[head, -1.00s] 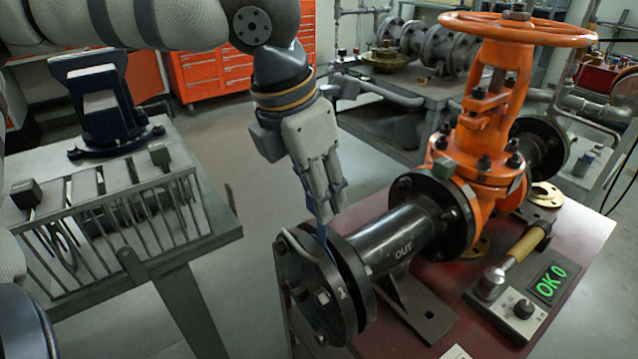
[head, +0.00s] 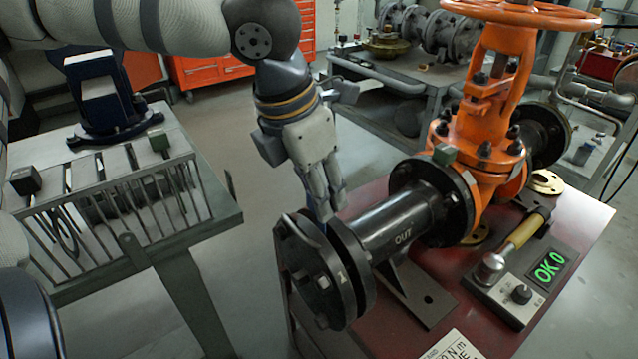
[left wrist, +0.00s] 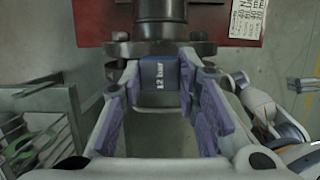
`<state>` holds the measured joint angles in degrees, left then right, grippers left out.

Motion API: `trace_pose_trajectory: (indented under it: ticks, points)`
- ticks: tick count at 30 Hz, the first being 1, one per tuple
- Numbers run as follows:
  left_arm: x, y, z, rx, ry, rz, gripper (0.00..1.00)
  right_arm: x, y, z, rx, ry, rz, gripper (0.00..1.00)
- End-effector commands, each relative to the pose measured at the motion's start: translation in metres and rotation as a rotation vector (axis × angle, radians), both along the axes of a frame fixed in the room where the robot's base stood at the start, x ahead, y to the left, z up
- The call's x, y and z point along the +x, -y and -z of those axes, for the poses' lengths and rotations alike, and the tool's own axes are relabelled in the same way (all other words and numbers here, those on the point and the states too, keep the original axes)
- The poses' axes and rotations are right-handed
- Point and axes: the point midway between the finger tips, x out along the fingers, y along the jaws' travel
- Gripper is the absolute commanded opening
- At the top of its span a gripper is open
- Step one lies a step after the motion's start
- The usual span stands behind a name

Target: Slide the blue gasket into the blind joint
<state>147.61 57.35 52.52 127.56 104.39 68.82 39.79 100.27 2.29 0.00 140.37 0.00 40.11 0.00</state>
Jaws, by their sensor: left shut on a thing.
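The blind joint (head: 343,300) is a pair of black bolted flanges with a narrow gap, at the near end of the black pipe marked OUT (head: 400,225). My left gripper (head: 326,212) points down at the top of this gap. It is shut on the blue gasket, whose dark blue tab (left wrist: 160,76) reads "12 bar" between the fingers in the left wrist view. The gasket's lower part is hidden between the flanges, so I cannot tell how deep it sits.
The orange gate valve (head: 485,140) with its handwheel stands behind the pipe on a dark red bench (head: 450,318). A grey rack table (head: 190,238) stands at left.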

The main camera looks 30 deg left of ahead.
Motion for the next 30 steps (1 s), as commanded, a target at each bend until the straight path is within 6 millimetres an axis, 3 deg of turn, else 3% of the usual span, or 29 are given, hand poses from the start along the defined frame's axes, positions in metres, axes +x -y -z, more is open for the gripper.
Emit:
trace_pose_trajectory:
  ticks: [30]
  points:
    - [0.0, 0.0, 0.026, 0.0, -0.001, 0.0, 0.0, -0.001, 0.0, 0.001, 0.0, -0.002, 0.0, 1.0]
